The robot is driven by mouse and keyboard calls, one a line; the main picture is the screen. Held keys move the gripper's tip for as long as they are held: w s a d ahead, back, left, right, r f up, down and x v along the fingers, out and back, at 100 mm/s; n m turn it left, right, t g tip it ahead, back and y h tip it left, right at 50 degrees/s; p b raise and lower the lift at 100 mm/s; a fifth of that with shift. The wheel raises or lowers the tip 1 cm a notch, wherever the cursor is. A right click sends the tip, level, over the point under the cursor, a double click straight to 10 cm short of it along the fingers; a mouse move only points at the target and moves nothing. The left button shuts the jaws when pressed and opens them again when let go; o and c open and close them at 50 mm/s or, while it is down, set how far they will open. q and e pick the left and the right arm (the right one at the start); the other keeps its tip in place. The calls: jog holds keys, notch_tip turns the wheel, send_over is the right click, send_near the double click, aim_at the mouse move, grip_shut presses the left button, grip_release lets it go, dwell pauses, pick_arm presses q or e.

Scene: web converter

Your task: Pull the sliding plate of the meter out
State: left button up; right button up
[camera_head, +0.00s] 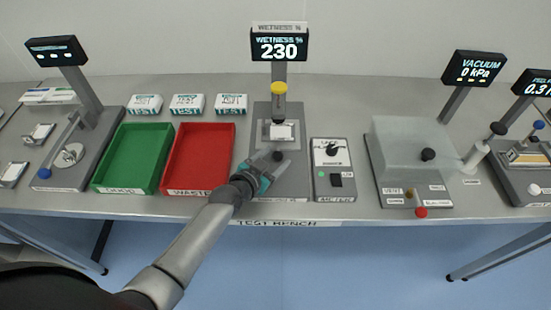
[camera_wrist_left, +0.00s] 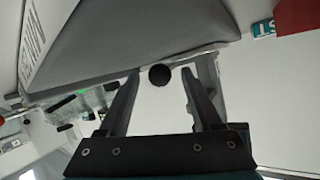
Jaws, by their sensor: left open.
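The wetness meter (camera_head: 292,178) stands mid-bench, with its display (camera_head: 279,47) reading 230. Its sliding plate (camera_head: 266,133) carries a white pad (camera_head: 281,132) below a yellow-topped plunger (camera_head: 279,88). A dark round knob (camera_head: 278,156) sits at the plate's front. My left gripper (camera_head: 267,163) is at this knob, coming from the front left. In the left wrist view the black knob (camera_wrist_left: 159,75) shows between the tips of the two open fingers, with a gap on each side. My right gripper is not in view.
A red tray (camera_head: 187,192) and a green tray (camera_head: 125,189) stand left of the meter. A small control box (camera_head: 322,185) is close on its right. The vacuum device (camera_head: 410,150) is farther right. Three white packs (camera_head: 188,104) lie behind the trays.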

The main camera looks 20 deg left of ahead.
pick_arm(q)
jog(key=shift+w+d+f, duration=0.1)
jog(key=shift+w+f, duration=0.05)
jog(key=shift+w, duration=0.15)
grip_shut()
dwell(0.5)
jog(key=shift+s, duration=0.1)
dwell(0.8)
